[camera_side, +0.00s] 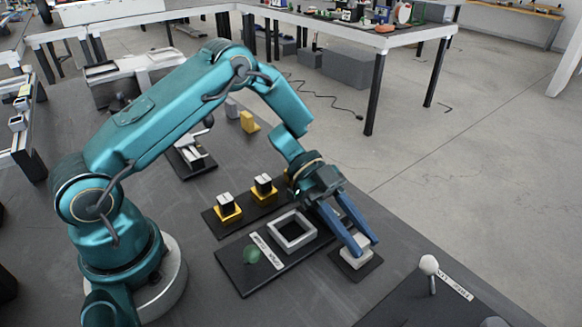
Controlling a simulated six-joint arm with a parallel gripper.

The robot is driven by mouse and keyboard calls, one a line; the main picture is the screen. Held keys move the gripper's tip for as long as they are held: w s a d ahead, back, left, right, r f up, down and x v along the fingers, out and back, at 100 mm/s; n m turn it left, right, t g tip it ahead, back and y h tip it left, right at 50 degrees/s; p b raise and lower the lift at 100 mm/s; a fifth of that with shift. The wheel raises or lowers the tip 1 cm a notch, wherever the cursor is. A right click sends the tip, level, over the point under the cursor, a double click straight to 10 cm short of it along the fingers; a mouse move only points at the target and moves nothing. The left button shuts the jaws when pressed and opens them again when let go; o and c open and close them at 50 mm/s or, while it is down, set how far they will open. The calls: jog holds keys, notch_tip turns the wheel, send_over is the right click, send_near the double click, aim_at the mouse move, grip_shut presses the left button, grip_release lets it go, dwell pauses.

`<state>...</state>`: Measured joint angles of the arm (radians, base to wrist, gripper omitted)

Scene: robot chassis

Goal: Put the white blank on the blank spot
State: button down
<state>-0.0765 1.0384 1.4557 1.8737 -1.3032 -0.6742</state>
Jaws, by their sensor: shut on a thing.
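My gripper (362,246) has blue fingers and points down at the right of the work area. It is shut on the white blank (354,258), a small whitish block low between the fingertips. The blank is at a dark square pad (371,268); I cannot tell whether it rests on it or hangs just above. A dark plate (234,268) to the left bears a white square frame (292,231), a white label and a green disc (252,254). I cannot read which place is the blank spot.
Behind the plate, a dark strip holds yellow holders (227,212) with dark, white-topped blocks. A vise-like device (192,158) and a yellow block (249,122) stand farther back. A white ball on a post (429,265) stands on a dark plate at front right.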

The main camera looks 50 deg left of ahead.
jog(key=c, duration=0.6)
grip_release()
jog(key=shift+f, duration=0.1)
